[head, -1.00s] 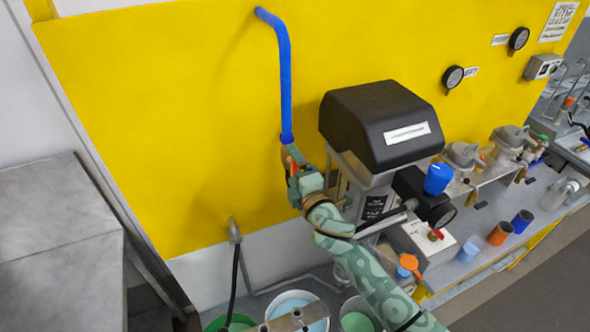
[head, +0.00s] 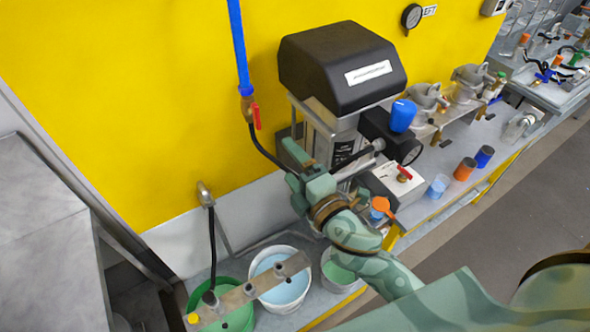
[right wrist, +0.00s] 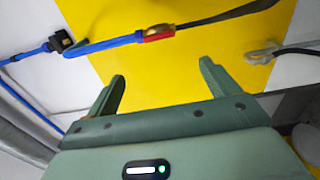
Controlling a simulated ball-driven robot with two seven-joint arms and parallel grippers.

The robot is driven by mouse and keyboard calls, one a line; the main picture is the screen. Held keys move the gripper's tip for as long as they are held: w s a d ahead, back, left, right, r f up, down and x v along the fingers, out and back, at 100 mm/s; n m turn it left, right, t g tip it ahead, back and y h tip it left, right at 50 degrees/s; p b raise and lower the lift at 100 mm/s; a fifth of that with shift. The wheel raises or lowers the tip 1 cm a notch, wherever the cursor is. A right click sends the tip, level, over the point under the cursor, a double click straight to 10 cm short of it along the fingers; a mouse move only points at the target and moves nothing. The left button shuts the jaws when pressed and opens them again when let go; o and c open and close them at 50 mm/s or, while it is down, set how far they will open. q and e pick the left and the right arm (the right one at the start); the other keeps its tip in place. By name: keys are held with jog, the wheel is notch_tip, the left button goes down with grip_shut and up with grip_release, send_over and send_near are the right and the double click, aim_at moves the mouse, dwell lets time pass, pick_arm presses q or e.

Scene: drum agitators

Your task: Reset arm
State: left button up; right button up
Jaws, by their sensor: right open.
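My right arm comes in from the lower right in the head view. Its green gripper (head: 290,170) is open, with nothing between its fingers, in front of the black-topped machine (head: 340,62). In the right wrist view the two fingers of the gripper (right wrist: 162,74) stand apart and point toward the yellow wall. A valve with a red handle (head: 257,117) sits at the lower end of the blue pipe (head: 239,50). The gripper is below and right of it, apart from it. The red handle (right wrist: 159,36) also shows beyond the fingertips in the right wrist view. My left gripper is not visible.
A green bucket (head: 236,322), a white bucket (head: 285,303) and another container (head: 333,274) stand below my right arm. A bench (head: 445,180) with cups and fittings runs right. A grey cabinet (head: 40,220) is at left; open floor (head: 530,200) lies right.

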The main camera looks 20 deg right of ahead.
jog(key=shift+s, duration=0.25)
dwell(0.3)
jog(key=s+d+f+m+g+h+b, duration=0.1)
jog(key=s+d+f+m+g+b, duration=0.2)
jog(key=f, duration=1.1)
jog(key=s+d+f+m+g+b, duration=0.1)
jog(key=s+f+m+g+b, duration=0.2)
jog(key=f, duration=1.2)
jog(key=s+d+f+m+g+h+b, duration=0.1)
jog(key=s+d+f+m+g, duration=0.3)
jog(key=f, duration=1)
jog(key=s+d+f+m+g+b, duration=0.1)
jog(key=s+f+m+g+b, duration=0.2)
jog(key=s+f+b, duration=0.5)
jog(key=s+d+f+m+g+h+b, duration=0.1)
jog(key=s+f+m+g+b, duration=0.2)
jog(key=s+f, duration=1.7)
notch_tip(320, 180, down, 3)
jog(key=b, duration=0.4)
jog(key=shift+s+d+m+g+b, duration=0.3)
jog(key=shift+s+m+g+b, duration=0.05)
jog(key=shift+s+m+g, duration=0.05)
